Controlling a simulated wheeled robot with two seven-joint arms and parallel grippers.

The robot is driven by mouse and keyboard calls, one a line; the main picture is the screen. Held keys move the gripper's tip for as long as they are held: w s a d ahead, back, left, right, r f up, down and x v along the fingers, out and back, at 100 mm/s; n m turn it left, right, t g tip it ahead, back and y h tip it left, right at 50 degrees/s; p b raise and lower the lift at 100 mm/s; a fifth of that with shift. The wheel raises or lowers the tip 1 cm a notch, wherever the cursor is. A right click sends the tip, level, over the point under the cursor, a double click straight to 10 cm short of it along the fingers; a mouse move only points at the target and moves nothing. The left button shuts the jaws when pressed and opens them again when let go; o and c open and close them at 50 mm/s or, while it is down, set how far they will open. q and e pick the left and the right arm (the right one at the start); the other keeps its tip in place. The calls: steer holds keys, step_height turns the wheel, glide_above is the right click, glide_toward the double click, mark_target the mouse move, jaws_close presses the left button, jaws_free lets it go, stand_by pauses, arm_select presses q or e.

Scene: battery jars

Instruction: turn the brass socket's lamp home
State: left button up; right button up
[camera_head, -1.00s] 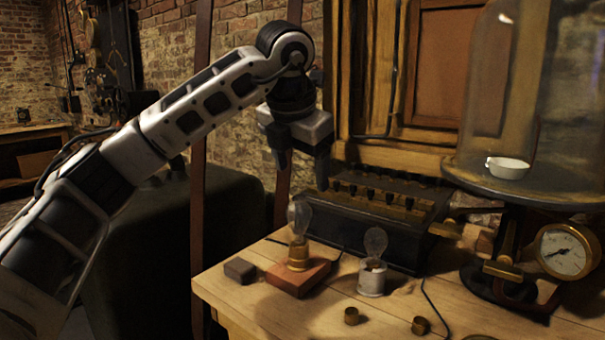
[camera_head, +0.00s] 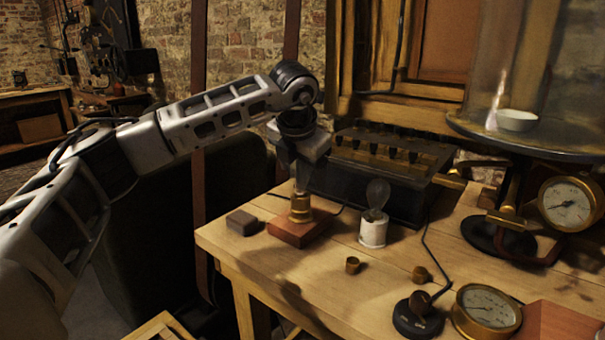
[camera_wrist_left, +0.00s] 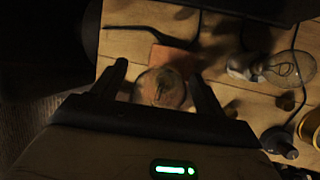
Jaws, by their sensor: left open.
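The brass socket (camera_head: 301,209) stands upright on a reddish wooden block (camera_head: 297,233) near the bench's left end. Its clear glass lamp (camera_wrist_left: 161,88) shows end-on between my fingers in the left wrist view. My left gripper (camera_head: 301,178) points down over the socket, open, with a finger on either side of the lamp. In the left wrist view a gap shows beside the glass. The fingers mostly hide the lamp in the head view, and I cannot tell how deep it sits. My right gripper is not in view.
A second lamp (camera_head: 377,196) stands in a white socket (camera_head: 373,231) to the right. A dark block (camera_head: 242,222) lies left. A black battery box (camera_head: 375,180) stands behind. Small brass caps (camera_head: 353,265), a switch (camera_head: 418,316) and gauge (camera_head: 487,309) occupy the front right.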

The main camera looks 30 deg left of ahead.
arm_select(q)
steer(key=shift+w+a+f, duration=0.1)
steer(key=shift+w+f, duration=0.15)
steer(key=shift+f, duration=0.25)
steer(key=c, duration=1.2)
steer(key=m, duration=0.1)
steer(key=m+h+p, duration=0.1)
steer(key=m, duration=0.1)
steer(key=m+h+p, duration=0.1)
steer(key=m, duration=0.1)
steer(key=shift+d+r, duration=0.15)
steer(key=shift+d, duration=0.1)
steer(key=shift+d+m+h, duration=0.1)
steer(key=shift+m+h, duration=0.4)
steer(key=shift+m, duration=0.2)
